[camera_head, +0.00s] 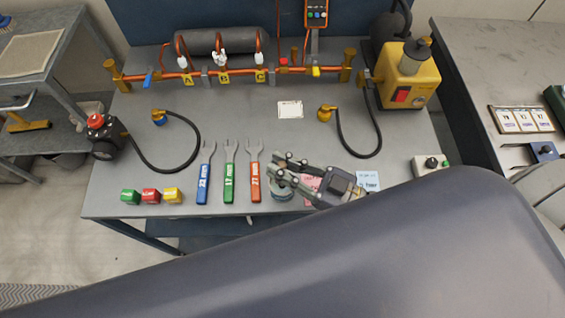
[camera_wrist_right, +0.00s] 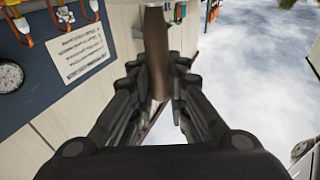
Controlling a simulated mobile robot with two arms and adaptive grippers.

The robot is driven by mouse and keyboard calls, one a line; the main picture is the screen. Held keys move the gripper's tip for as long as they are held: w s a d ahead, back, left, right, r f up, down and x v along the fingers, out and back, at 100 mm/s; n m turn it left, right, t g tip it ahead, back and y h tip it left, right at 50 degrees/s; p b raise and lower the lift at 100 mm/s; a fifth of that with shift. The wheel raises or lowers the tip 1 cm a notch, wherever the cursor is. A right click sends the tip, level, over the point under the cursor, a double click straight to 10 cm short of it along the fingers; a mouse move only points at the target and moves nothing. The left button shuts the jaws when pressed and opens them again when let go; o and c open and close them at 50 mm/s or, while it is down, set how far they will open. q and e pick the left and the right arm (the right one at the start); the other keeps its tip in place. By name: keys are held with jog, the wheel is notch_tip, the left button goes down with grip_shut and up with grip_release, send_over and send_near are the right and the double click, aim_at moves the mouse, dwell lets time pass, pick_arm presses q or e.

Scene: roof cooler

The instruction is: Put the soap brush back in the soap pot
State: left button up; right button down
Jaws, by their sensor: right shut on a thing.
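My right gripper (camera_head: 273,169) is over the front middle of the grey bench. In the right wrist view its fingers (camera_wrist_right: 157,72) are shut on a brown, handle-like shaft (camera_wrist_right: 155,40), which looks like the soap brush. The brush cannot be made out clearly in the head view, and its bristles are not visible. A small round grey container (camera_head: 282,193), probably the soap pot, stands on the bench just below the fingers and is partly covered by them. Whether the brush touches it I cannot tell. My left gripper is not in view.
Blue, green and orange wrenches (camera_head: 229,172) lie left of the gripper, with small coloured blocks (camera_head: 151,196) further left. A copper manifold (camera_head: 225,75) and yellow pump (camera_head: 407,78) stand behind. Black hoses curl on both sides. My dark arm hides the front right.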

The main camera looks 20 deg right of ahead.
jog(key=shift+f, duration=0.2)
jog(key=c, duration=1.5)
grip_release()
jog(key=shift+s+d, duration=0.1)
jog(key=v, duration=1.1)
jog(key=shift+s+d+f, duration=0.1)
jog(key=shift+s+d, duration=0.15)
jog(key=shift+d, duration=0.05)
